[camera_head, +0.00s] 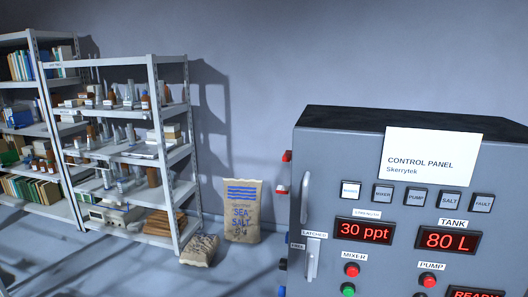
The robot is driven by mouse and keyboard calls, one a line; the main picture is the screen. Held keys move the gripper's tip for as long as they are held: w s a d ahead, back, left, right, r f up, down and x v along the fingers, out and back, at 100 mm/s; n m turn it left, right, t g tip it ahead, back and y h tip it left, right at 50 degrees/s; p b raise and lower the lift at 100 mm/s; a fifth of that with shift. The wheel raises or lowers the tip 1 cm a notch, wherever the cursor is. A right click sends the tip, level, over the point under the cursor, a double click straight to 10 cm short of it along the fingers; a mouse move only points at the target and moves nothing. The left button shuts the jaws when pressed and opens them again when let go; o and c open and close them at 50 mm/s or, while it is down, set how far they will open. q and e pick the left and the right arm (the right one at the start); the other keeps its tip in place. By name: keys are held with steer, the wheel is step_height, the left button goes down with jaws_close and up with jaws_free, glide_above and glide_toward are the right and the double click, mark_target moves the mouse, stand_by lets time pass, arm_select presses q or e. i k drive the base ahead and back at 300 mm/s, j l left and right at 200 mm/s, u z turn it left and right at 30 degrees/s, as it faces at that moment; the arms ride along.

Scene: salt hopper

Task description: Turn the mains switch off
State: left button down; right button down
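A grey control panel cabinet (365,155) fills the right of the head view, marked "CONTROL PANEL Skerrytek". I cannot pick out a switch clearly labelled mains. A pale lever-like handle (312,262) sits at the panel's left edge under a small label that seems to read "LATCHED". The first indicator (350,190) in the top row is lit white, its lettering too small to read. The indicators beside it, MIXER, PUMP, SALT and FAULT, look dark. Red and blue parts (283,190) stick out from the cabinet's left side. Neither gripper is in view.
Red displays read 30 ppt (365,231) and 80 L (447,240). Below are mixer buttons (351,270) and pump buttons (430,281). Floor between sacks and cabinet looks clear.

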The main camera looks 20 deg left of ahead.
mark_target(287, 157)
steer(key=j+z, duration=0.15)
steer(key=j, duration=0.7)
steer(key=k+j+z, duration=0.15)
steer(key=j, duration=0.65)
steer(key=i+j, duration=0.45)
steer(key=i+j+z, duration=0.15)
steer(key=i+j, duration=0.35)
steer(key=j, duration=0.15)
steer(key=k, duration=0.1)
steer(key=i, duration=0.15)
